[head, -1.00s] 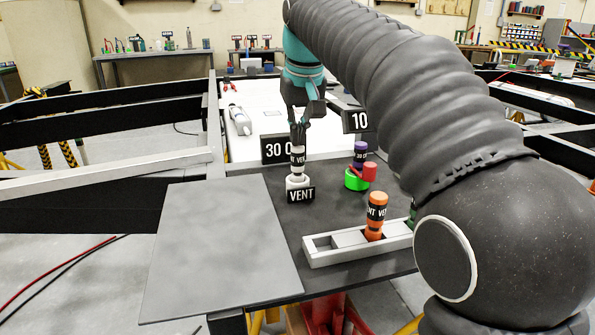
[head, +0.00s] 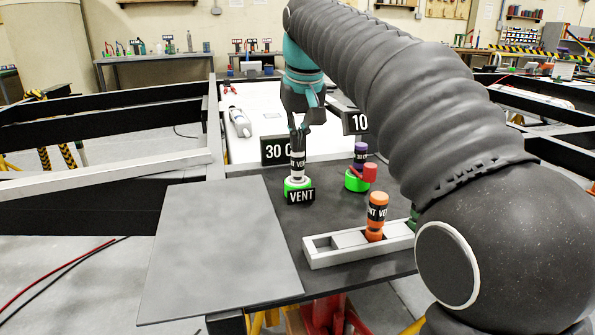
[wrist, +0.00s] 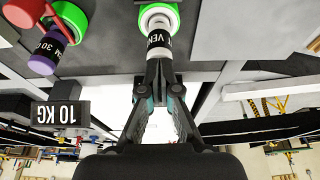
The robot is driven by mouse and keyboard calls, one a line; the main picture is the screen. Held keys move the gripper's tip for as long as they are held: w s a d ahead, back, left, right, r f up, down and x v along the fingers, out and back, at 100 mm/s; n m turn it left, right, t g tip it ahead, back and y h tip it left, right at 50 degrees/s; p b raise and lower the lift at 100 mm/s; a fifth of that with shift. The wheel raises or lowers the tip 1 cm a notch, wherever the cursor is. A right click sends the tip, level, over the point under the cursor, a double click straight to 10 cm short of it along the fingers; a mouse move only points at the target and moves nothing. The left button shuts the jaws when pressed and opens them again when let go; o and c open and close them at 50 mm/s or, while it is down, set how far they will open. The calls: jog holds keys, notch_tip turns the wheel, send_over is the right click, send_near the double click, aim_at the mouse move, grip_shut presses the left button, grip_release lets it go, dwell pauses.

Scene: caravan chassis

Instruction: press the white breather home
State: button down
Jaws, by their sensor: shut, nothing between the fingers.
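The white breather (head: 298,164), with a black VENT band, stands upright in its port on the dark bench. The port's ring (head: 288,190) is green, and a black VENT plate (head: 301,196) is in front of it. In the wrist view the breather (wrist: 159,38) sits inside the green ring (wrist: 171,11). My gripper (head: 298,149) is above the breather with its fingers shut and nothing between them. In the wrist view the closed fingertips (wrist: 160,66) meet the breather's top end, apparently touching it.
A purple-topped breather (head: 360,152) stands in a green ring beside a red part (head: 370,173), right of the white one. An orange breather (head: 376,213) stands in a grey rack (head: 335,255). A bare grey plate (head: 220,245) lies at the left.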

jog(key=shift+f, duration=0.25)
jog(key=shift+r, duration=0.1)
notch_tip(320, 180, up, 3)
jog(key=p, duration=0.3)
jog(key=shift+r, duration=2)
